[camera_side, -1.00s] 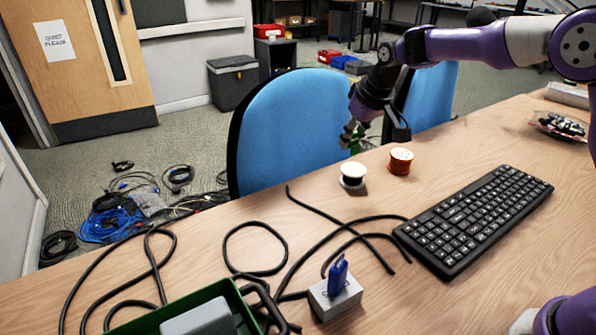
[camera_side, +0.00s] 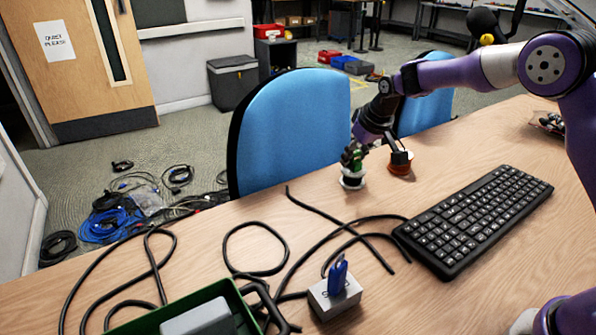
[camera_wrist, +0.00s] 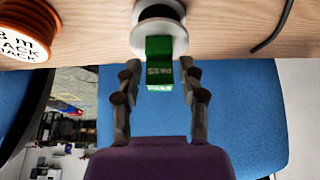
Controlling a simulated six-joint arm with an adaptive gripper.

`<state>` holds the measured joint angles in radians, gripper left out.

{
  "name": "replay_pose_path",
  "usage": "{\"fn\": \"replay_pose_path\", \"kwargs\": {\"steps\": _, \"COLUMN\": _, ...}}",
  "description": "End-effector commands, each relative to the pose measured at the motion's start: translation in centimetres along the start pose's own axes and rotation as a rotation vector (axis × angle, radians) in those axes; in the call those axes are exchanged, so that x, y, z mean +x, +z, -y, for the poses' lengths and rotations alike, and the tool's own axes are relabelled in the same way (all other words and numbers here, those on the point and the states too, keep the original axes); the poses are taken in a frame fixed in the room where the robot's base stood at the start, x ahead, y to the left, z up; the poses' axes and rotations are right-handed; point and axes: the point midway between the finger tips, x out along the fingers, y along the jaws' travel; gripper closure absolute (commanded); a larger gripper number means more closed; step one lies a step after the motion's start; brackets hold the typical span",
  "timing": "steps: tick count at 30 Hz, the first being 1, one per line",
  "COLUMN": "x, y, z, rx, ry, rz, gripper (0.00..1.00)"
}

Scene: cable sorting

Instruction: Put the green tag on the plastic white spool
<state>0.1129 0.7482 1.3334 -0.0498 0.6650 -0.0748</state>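The white spool (camera_side: 352,184) stands on the table near its far edge, its upper part hidden by my gripper in the side view. In the wrist view its white rim (camera_wrist: 160,12) is at the top centre. The green tag (camera_wrist: 160,60), lettered PASS, is at the spool and reaches back between my fingers. It overlaps the spool in this view; whether it rests on it I cannot tell. My gripper (camera_wrist: 160,82) has its fingers spread on either side of the tag, with a visible gap on the left. It also shows at the spool in the side view (camera_side: 352,158).
An orange spool (camera_side: 401,165) stands just right of the white spool, close to my gripper. A black keyboard (camera_side: 475,215), loose black cables (camera_side: 255,248), a small grey box with a blue plug (camera_side: 335,292) and a green tray (camera_side: 240,308) are nearer. Blue chairs (camera_side: 295,130) stand beyond the edge.

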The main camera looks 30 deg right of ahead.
Motion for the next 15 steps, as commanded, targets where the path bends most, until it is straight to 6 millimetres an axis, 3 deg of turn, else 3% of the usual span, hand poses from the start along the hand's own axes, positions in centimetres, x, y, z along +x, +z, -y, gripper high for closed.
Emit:
{"fn": "replay_pose_path", "kwargs": {"steps": 11, "x": -0.3, "y": -0.1, "z": 0.0, "rx": 0.000, "ry": 0.000, "rz": -0.001, "gripper": 0.42}}
{"fn": "replay_pose_path", "kwargs": {"steps": 15, "x": -2.0, "y": -0.3, "z": 0.0, "rx": 0.000, "ry": 0.000, "rz": -0.005, "gripper": 0.42}}
